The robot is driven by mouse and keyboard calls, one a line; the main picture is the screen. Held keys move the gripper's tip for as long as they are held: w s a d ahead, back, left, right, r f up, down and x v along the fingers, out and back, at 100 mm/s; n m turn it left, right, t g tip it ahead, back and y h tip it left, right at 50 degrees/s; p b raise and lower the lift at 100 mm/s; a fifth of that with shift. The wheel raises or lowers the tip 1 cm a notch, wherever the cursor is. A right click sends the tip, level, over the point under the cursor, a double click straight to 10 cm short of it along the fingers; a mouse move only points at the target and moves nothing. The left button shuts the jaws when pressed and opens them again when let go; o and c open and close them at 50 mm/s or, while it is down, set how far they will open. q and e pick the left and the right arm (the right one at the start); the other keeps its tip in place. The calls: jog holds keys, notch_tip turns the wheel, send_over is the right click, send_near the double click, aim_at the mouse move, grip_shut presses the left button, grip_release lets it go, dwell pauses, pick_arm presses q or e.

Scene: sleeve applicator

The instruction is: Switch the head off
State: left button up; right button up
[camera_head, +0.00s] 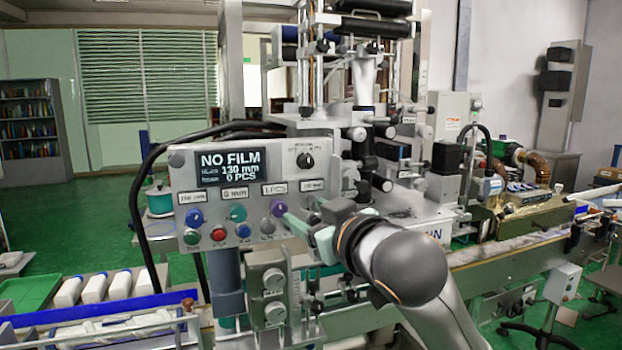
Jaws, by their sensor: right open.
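The control panel (180,158) faces me on the sleeve applicator (300,120). Its display (229,167) reads "NO FILM", "130 mm" and "0 PCS". A black rotary switch (305,160) sits at the upper right of the panel; its small label is too small to read. My right gripper (298,222) is open and empty at the panel's lower right, near the purple knob. It hides part of that corner. My left gripper is out of view.
Black cables (150,190) loop left of the panel. A tray with white bottles (95,288) stands at the lower left. Two grey knobs (274,296) sit below the panel. A conveyor (510,248) runs to the right.

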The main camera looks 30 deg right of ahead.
aim_at(309, 164)
jog(key=s+d+r+m+t+h, duration=0.1)
jog(key=s+d+r+h, duration=0.1)
jog(key=s+r, duration=0.25)
jog(key=p+x, duration=0.2)
jog(key=x, duration=0.2)
jog(key=p+x, duration=0.2)
jog(key=x, duration=0.2)
jog(key=r+p+x, duration=0.1)
jog(key=p+x, duration=0.1)
jog(key=x, duration=0.2)
jog(key=shift+w+d+p, duration=0.1)
jog(key=shift+w+p, duration=0.1)
jog(key=shift+p, duration=0.15)
grip_shut()
